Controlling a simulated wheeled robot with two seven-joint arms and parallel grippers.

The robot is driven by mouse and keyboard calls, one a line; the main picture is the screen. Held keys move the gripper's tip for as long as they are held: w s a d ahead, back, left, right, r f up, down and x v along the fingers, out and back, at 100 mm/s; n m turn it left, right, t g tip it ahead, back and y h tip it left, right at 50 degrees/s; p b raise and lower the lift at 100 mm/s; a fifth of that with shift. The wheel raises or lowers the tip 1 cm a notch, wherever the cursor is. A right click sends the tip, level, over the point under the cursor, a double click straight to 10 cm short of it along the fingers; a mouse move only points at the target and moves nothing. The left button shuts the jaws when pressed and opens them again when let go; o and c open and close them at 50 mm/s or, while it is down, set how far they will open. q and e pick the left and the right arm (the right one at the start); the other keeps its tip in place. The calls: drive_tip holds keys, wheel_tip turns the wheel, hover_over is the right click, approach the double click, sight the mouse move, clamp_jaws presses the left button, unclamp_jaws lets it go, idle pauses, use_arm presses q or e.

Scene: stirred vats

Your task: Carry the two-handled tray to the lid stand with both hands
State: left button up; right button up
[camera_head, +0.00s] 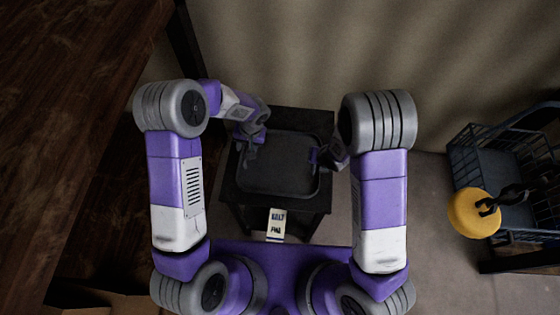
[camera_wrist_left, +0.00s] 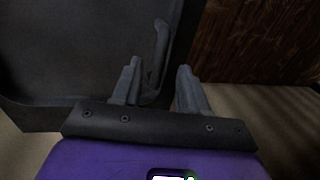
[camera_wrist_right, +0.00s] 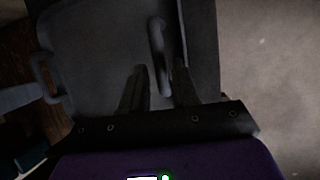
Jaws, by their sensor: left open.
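The dark two-handled tray (camera_head: 278,178) lies flat on a small black table. Its handle on one side (camera_wrist_left: 160,45) shows in the left wrist view, and the other handle (camera_wrist_right: 156,45) in the right wrist view. My left gripper (camera_head: 248,136) is open at the tray's left side, its fingers (camera_wrist_left: 160,88) apart with the handle between them, nearer one finger. My right gripper (camera_head: 322,156) is at the right side; in the right wrist view its fingers (camera_wrist_right: 160,88) stand apart on both sides of the handle. I cannot tell which thing is the lid stand.
The black table (camera_head: 300,120) stands near the wall, with a pale printed label (camera_head: 276,224) at its front. A dark wire basket (camera_head: 490,160) and a yellow round thing with a dark hook (camera_head: 474,213) are on the right. A brown wooden surface (camera_head: 60,120) fills the left.

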sight(245, 152)
use_arm(q)
drive_tip(key=f, duration=0.3)
drive_tip(key=a+f, duration=0.1)
drive_tip(key=f, duration=0.1)
drive_tip(key=shift+w+a+f, duration=0.1)
drive_tip(key=shift+f, duration=0.3)
use_arm(e)
drive_tip(key=x, duration=0.6)
drive_tip(key=shift+r, duration=0.1)
use_arm(q)
drive_tip(key=c, duration=0.6)
use_arm(e)
clamp_jaws()
use_arm(q)
clamp_jaws()
